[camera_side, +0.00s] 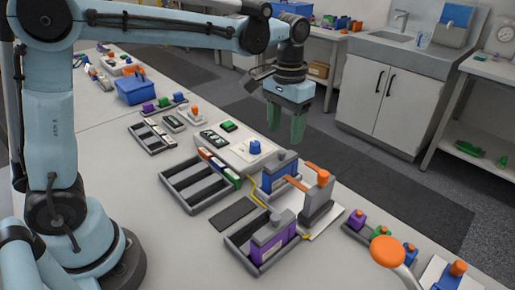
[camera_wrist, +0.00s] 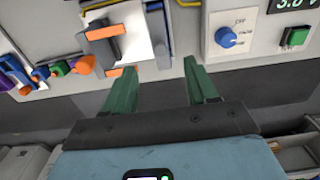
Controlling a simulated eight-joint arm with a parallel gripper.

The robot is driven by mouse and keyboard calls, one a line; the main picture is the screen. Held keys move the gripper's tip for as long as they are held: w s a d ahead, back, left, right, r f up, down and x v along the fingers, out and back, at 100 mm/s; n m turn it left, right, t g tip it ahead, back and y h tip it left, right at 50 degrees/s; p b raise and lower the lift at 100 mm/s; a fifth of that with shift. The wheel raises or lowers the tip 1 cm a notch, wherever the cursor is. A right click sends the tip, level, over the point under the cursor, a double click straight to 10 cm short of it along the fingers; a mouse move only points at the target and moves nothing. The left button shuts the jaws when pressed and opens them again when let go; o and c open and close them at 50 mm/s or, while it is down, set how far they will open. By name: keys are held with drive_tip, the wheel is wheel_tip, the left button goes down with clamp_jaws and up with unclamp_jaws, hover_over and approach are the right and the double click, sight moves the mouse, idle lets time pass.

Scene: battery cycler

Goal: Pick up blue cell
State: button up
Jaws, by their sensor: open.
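The blue cell (camera_side: 279,177) is a blue block with a grey top, standing in a grey holder beside the orange-levered clamp in the side view. A blue and grey part at the top of the wrist view, likely this cell (camera_wrist: 154,17), is partly cut off by the frame. My gripper (camera_side: 286,128) has two green fingers pointing down. It is raised in the air, beyond and above the cell on the side of the dark floor, apart from it. In the wrist view my gripper (camera_wrist: 160,66) is open with nothing between its fingers.
The clamp (camera_side: 317,195) with orange parts stands close to the cell. A purple cell (camera_side: 273,241) stands in a front tray. The cycler unit with a blue knob (camera_side: 255,147) lies behind, beside an empty slotted tray (camera_side: 190,183). A dark pad (camera_side: 234,214) lies between trays.

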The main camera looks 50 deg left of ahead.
sight(284, 151)
wheel_tip(284, 151, down, 6)
drive_tip(key=shift+r, duration=0.1)
drive_tip(key=shift+s+f, duration=0.15)
drive_tip(key=shift+f, duration=1.35)
drive_tip(key=shift+s+f, duration=0.1)
drive_tip(key=shift+f, duration=1.35)
drive_tip(key=shift+c, duration=0.3)
drive_tip(key=shift+a, duration=0.1)
clamp_jaws()
